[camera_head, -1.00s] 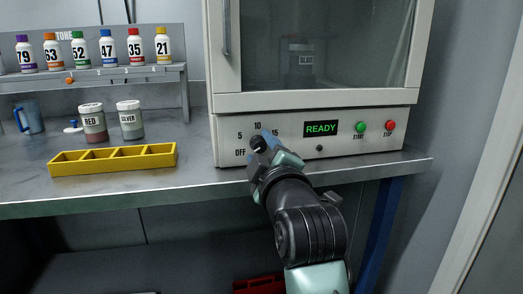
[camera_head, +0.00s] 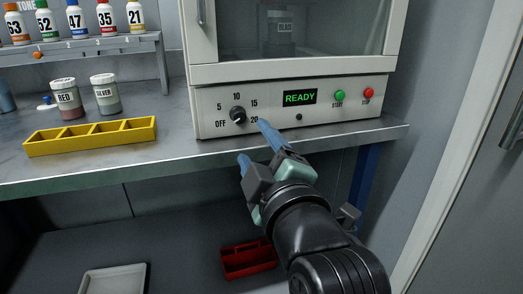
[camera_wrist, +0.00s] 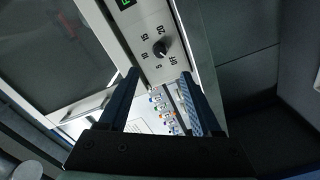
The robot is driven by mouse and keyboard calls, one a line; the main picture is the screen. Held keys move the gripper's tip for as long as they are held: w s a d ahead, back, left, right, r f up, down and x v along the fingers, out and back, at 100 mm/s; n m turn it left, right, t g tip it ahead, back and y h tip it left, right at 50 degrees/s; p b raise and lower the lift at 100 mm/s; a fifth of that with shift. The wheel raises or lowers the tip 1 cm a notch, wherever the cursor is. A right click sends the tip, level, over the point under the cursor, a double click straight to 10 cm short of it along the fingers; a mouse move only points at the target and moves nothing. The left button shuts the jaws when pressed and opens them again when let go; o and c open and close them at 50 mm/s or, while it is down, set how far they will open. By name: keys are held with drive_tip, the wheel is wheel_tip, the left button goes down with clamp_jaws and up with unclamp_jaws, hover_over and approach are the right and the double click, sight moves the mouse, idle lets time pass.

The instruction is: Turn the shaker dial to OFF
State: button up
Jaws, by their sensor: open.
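A green READY display (camera_head: 300,97), a green START button (camera_head: 340,96) and a red STOP button (camera_head: 368,93) share the panel. A yellow divided tray (camera_head: 90,142) and RED and SILVER jars stand left on the bench. A red caddy (camera_head: 248,262) sits below.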

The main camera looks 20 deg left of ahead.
drive_tip(key=shift+v, duration=1.35)
drive_tip(key=s+d+r+m+t+h, duration=0.35)
drive_tip(key=r+m, duration=0.25)
drive_tip(key=r, duration=0.2)
drive_tip(key=s+d+r+m+t+h, duration=0.3)
drive_tip(key=d+r+m+t, duration=0.15)
drive_tip(key=r+m, duration=0.2)
drive_tip(key=s+d+r+m+t+h, duration=0.35)
drive_tip(key=r+m, duration=0.25)
drive_tip(key=r, duration=0.2)
wheel_tip(320, 180, up, 38)
drive_tip(key=p, duration=3.7)
drive_tip(key=shift+f+t, duration=0.2)
drive_tip(key=shift+t, duration=0.25)
drive_tip(key=shift+s+m, duration=0.15)
drive_tip(key=shift+m, duration=0.1)
